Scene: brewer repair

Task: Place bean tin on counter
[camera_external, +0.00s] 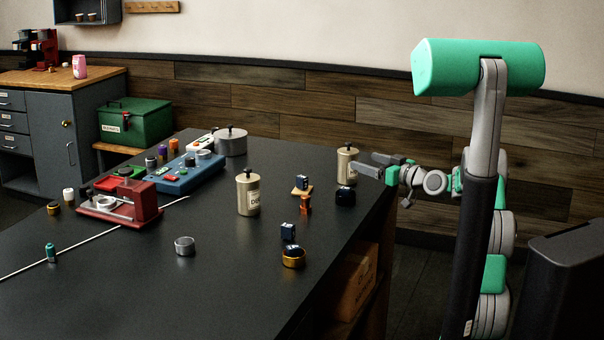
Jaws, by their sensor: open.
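Two cream tins with dark knobbed lids stand upright on the dark table (160,290). One tin (248,196) stands near the middle and has a label too small to read fully. The other tin (346,168) stands near the table's right edge. I cannot tell which is the bean tin. My gripper (367,163) is open, level with the right tin and just to its right, its fingers pointing at it. I cannot tell whether a finger touches the tin. A wooden-topped counter (100,75) stands at the far left.
Small blocks (304,204) and a dark round piece (345,196) lie near the right tin. A brass ring (293,257), a steel cup (184,245), a red device (120,203), a blue panel (184,176) and a pot (231,142) occupy the table. The front left is mostly clear.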

